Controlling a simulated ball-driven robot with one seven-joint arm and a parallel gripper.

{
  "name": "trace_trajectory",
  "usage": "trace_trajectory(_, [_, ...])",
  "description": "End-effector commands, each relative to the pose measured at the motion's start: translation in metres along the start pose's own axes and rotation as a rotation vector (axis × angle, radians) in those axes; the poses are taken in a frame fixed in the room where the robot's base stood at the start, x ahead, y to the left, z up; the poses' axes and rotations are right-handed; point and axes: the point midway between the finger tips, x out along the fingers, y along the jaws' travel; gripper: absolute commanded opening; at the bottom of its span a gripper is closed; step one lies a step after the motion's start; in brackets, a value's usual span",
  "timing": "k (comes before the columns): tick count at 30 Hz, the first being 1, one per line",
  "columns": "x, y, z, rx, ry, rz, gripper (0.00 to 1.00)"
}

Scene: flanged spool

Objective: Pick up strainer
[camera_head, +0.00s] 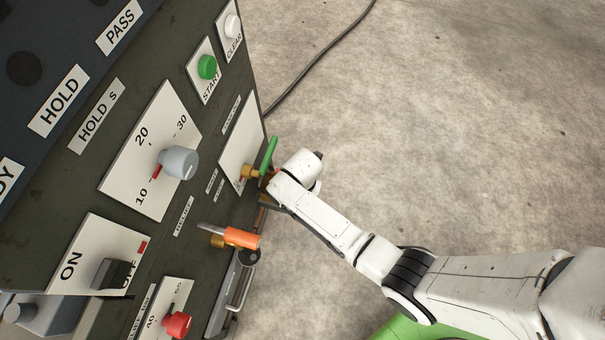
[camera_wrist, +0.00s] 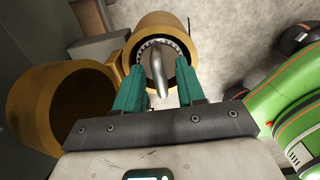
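The strainer (camera_wrist: 159,80) appears to be the part with a curved grey metal handle, seated in the round mouth of a brass-coloured housing (camera_wrist: 184,25) at the upper middle of the wrist view. A toothed ring shows inside the rim; the rest of the strainer is hidden in the housing. My gripper (camera_wrist: 160,68) has its teal fingers apart, one on each side of the handle, with gaps visible on both sides. In the head view my wrist covers this spot beside the panel's right edge, and the strainer is not seen there.
A second, larger brass-coloured cylinder (camera_wrist: 50,110) is close on the left in the wrist view. The control panel (camera_head: 205,130) carries a green lever (camera_head: 268,153), an orange-handled valve (camera_head: 241,237) and several knobs near my arm. Open concrete floor (camera_head: 450,130) lies to the right, crossed by a black cable (camera_head: 318,60).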

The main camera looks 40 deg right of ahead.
Motion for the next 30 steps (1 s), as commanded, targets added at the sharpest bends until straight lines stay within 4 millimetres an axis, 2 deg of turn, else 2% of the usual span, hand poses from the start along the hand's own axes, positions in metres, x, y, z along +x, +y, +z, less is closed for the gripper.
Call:
trace_trajectory(9, [0.0049,0.0001,0.0,0.0,0.0,0.001,0.38])
trace_trajectory(21, [0.0048,0.0001,0.0,0.0,-0.001,0.0,0.0])
trace_trajectory(30, [0.0047,0.0001,0.0,0.0,-0.001,0.0,0.0])
